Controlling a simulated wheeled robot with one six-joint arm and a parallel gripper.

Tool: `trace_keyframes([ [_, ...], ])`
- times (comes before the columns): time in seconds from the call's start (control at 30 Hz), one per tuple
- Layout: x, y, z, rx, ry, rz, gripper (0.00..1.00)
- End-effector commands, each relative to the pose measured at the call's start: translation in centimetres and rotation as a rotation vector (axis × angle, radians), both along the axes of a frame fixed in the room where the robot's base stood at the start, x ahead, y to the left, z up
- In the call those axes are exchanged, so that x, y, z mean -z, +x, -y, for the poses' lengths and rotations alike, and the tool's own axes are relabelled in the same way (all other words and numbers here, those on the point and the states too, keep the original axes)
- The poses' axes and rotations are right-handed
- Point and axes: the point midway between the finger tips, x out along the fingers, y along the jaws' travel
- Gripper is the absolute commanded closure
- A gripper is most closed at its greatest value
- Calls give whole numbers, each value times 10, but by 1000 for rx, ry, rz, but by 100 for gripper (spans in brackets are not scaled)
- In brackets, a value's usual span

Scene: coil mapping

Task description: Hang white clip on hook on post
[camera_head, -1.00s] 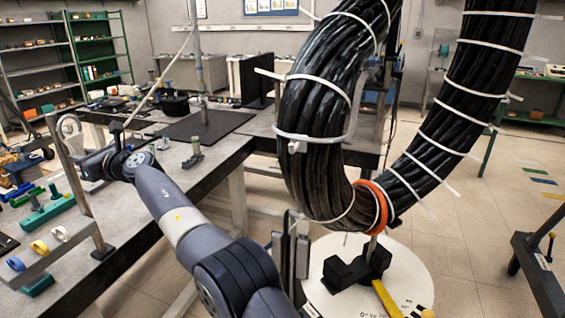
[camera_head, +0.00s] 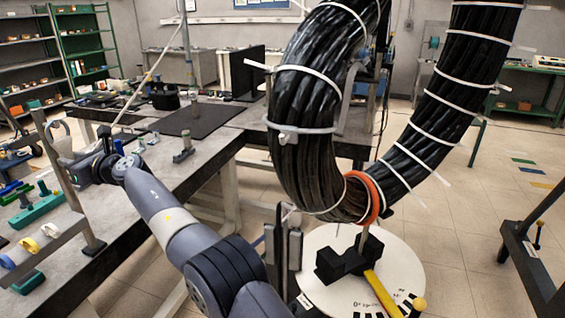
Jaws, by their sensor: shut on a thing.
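The white clip (camera_head: 63,146) is a pale open loop at the far left, beside the upper part of the tilted-looking grey post (camera_head: 66,182). My gripper (camera_head: 74,168) is shut on it, just right of and close to the post. The post stands on the workbench, and a slanted bar with rings joins it lower down. The hook is too small to make out. I cannot tell whether the clip touches the post.
A bar (camera_head: 42,252) carries a blue ring (camera_head: 6,262), a yellow ring (camera_head: 29,245) and a white ring (camera_head: 50,230). Green fixtures (camera_head: 36,210) lie on the bench (camera_head: 150,205). A large black cable coil (camera_head: 305,120) hangs right of my arm.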

Motion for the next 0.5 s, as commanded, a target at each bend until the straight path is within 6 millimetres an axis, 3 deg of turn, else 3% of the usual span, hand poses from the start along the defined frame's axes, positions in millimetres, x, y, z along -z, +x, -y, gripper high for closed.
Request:
trace_keyframes([
  [0.07, 0, 0, 0, 0, 0, 0, 100],
  [0.1, 0, 0, 0, 0, 0, 0, 74],
  [0.37, 0, 0, 0, 0, 0, 0, 53],
  [0.5, 0, 0, 0, 0, 0, 0, 52],
])
